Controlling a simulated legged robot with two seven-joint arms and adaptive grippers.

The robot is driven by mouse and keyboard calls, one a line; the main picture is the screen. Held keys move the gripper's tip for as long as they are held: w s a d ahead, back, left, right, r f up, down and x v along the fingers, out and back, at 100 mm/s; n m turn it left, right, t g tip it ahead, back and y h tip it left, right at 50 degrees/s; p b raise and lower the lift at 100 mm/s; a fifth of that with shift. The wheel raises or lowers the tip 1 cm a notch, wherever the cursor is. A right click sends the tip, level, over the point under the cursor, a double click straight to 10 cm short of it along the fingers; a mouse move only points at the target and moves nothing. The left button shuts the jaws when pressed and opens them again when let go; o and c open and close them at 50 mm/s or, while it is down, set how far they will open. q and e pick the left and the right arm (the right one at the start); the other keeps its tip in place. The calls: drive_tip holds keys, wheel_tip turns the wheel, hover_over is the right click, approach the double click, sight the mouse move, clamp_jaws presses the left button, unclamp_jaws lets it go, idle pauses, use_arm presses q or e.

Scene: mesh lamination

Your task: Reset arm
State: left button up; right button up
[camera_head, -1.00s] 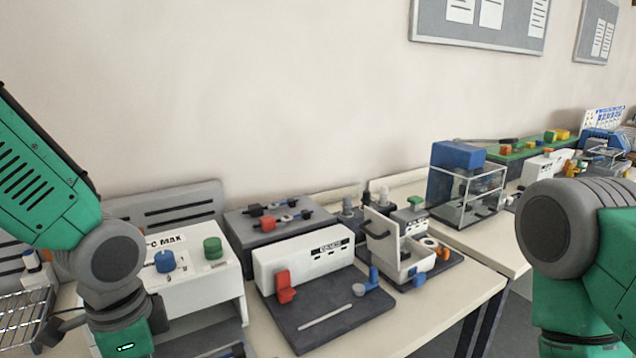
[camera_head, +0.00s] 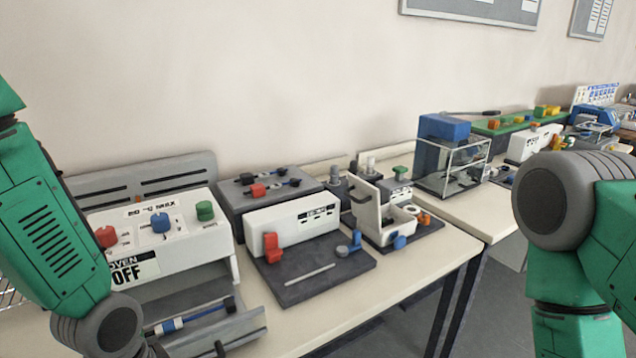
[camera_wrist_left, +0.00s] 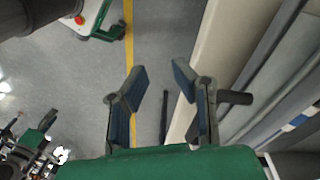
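My left arm (camera_head: 55,225) comes in at the left of the head view, beside the oven, and its gripper is below the picture edge there. In the left wrist view my left gripper (camera_wrist_left: 160,85) is open, its two dark fingers apart with nothing between them. It hangs over the floor (camera_wrist_left: 75,95) and the table's front edge (camera_wrist_left: 205,70). My right arm (camera_head: 590,230) shows at the right of the head view. Its gripper is out of the frame.
The white oven (camera_head: 165,235) reads OFF and has red, blue and green knobs. A lowered grey flap (camera_head: 245,335) in front holds a blue-and-white rod (camera_head: 185,322). A blue-topped clear case (camera_head: 450,160) stands further back.

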use_arm(q)
drive_tip(key=s+a+f+n, duration=0.2)
drive_tip(key=s+f+n, duration=0.1)
drive_tip(key=s+f, duration=0.3)
drive_tip(key=s+a+f+n+y, duration=0.1)
drive_tip(key=s+a+f+n, duration=0.2)
drive_tip(key=s+f, duration=0.4)
drive_tip(key=shift+s+a+f+n+t, duration=0.25)
drive_tip(key=shift+f+n+t, duration=0.25)
drive_tip(key=shift+f, duration=0.4)
drive_tip(key=shift+w, duration=0.2)
